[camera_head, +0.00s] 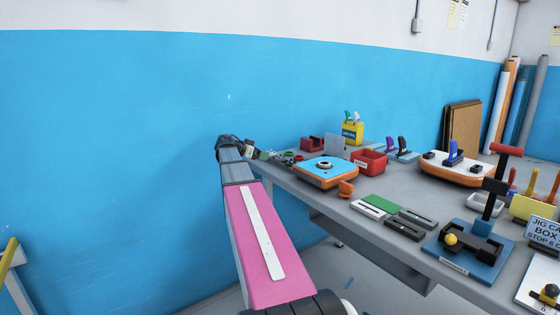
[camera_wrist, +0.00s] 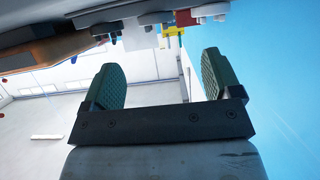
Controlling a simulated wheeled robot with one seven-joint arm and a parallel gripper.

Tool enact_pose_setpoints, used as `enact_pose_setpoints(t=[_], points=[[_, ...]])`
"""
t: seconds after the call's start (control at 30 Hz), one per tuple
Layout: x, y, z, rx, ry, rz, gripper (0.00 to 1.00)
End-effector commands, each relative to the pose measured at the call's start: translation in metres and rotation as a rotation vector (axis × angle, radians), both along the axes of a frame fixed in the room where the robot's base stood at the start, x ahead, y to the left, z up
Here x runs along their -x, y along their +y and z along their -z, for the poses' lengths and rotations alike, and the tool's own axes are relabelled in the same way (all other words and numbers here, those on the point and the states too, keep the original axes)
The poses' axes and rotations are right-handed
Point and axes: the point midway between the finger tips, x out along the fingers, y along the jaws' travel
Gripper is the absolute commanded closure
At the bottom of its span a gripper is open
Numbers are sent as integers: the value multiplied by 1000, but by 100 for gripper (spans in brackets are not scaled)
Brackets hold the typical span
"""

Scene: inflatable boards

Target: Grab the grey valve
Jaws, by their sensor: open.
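A board with a blue top and orange side (camera_head: 326,171) lies near the left end of the grey table. A round dark grey fitting on its top (camera_head: 325,166) looks like the valve, but it is too small to tell surely. Small green, red and dark parts (camera_head: 291,158) lie left of the board and cannot be told apart well. My gripper (camera_head: 262,153) is at the table's left end, left of the board, small and partly hidden by my wrist. In the wrist view my gripper (camera_wrist: 160,82) is open with two green pads and nothing between them. No valve is clear there.
A red bin (camera_head: 368,162) and yellow box (camera_head: 352,133) stand behind the board. A blue clamp jig (camera_head: 470,262) and white-and-orange board (camera_head: 457,172) stand right. The blue wall (camera_head: 110,150) is close on the left.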

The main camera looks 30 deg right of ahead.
Motion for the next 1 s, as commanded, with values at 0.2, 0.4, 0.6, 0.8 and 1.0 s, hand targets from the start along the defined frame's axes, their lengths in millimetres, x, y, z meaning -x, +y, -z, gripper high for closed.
enact_pose_setpoints(t=[0.2, 0.4, 0.6, 0.8, 1.0], points=[[-2, -21, 3, 9, -11, 11, 16], [-4, -48, 14, 8, -11, 10, 16], [-3, -58, 18, 8, -11, 7, 16], [-1, -81, 26, 7, -10, 8, 16], [-2, -103, 34, 7, -11, 7, 16]])
